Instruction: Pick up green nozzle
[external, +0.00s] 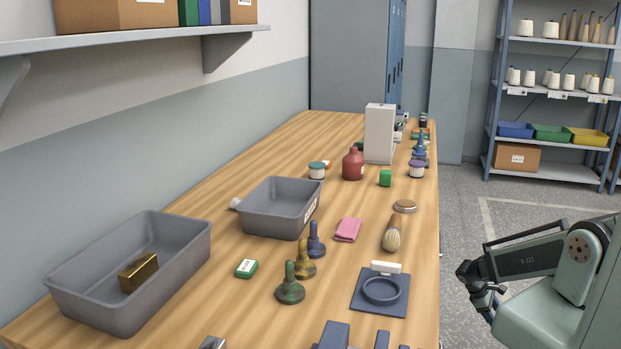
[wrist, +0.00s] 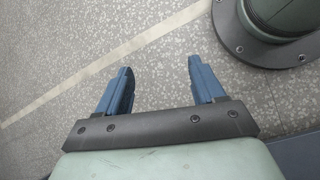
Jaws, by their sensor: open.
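The green nozzle (external: 290,286) stands upright on the wooden table, with a wide round base and a narrow neck. A yellow nozzle (external: 303,262) and a blue nozzle (external: 315,242) stand in a row behind it. My gripper (wrist: 162,84) shows in the wrist view with its two blue fingers wide apart and nothing between them. It is over the speckled floor, away from the nozzles. No nozzle shows in the wrist view.
A grey bin (external: 185,270) holding a gold block (external: 138,272) and a second grey bin (external: 262,226) lie left. A green box (external: 246,268), pink cloth (external: 347,230), brush (external: 391,236) and blue pad with ring (external: 365,303) are near the nozzles.

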